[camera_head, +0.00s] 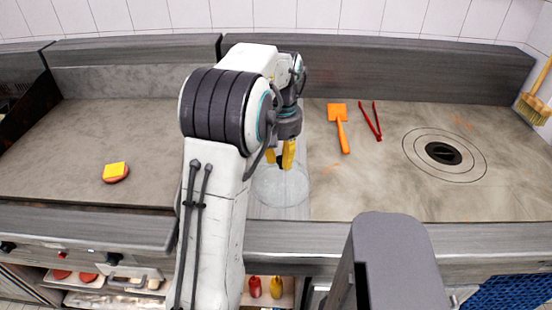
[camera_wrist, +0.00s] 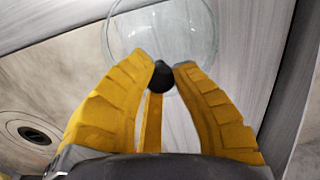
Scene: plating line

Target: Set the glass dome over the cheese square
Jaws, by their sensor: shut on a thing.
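The clear glass dome (camera_head: 282,187) is below my gripper (camera_head: 283,155), over the pale strip between the two counter sections. In the wrist view its round glass (camera_wrist: 160,28) and dark knob (camera_wrist: 161,77) show, and the yellow fingertips of my gripper (camera_wrist: 162,72) are closed on the knob. I cannot tell whether the dome's rim touches the surface. The yellow cheese square (camera_head: 115,169) lies on a reddish-brown patty on the left griddle, well to the left of the dome and uncovered.
An orange spatula (camera_head: 340,127) and red tongs (camera_head: 371,121) lie on the right counter. The griddle (camera_head: 60,150) around the patty is clear.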

